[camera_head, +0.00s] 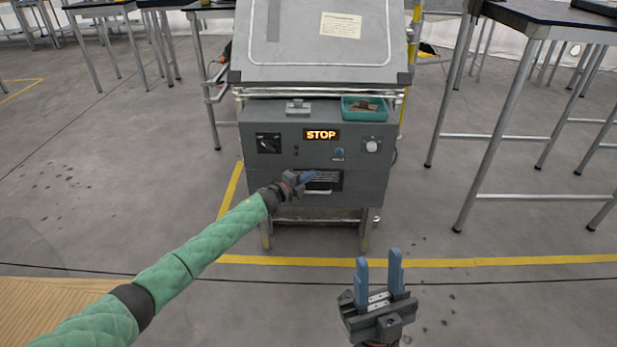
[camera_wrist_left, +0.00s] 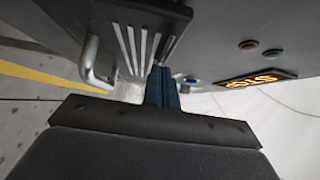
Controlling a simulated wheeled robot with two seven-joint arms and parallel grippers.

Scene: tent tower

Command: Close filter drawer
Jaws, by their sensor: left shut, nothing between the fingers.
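The filter drawer (camera_head: 325,181) is a dark slotted panel with a pale bar handle, low on the front of the grey machine (camera_head: 370,190). In the left wrist view the drawer's slotted face (camera_wrist_left: 140,40) and its metal handle (camera_wrist_left: 90,65) show close up. My left gripper (camera_head: 308,177) is shut and empty, with its blue fingertips at the left part of the drawer front. I cannot tell if they touch it or how far the drawer stands out. My right gripper (camera_head: 378,275) is open and empty, in front of the machine and away from it.
A lit STOP sign (camera_head: 321,135), a dial (camera_head: 268,144) and knobs sit above the drawer. A teal tray (camera_head: 364,108) with brown pieces stands on the machine's ledge. Yellow floor tape (camera_head: 480,262) runs in front. Tall tables (camera_head: 545,14) stand at the right.

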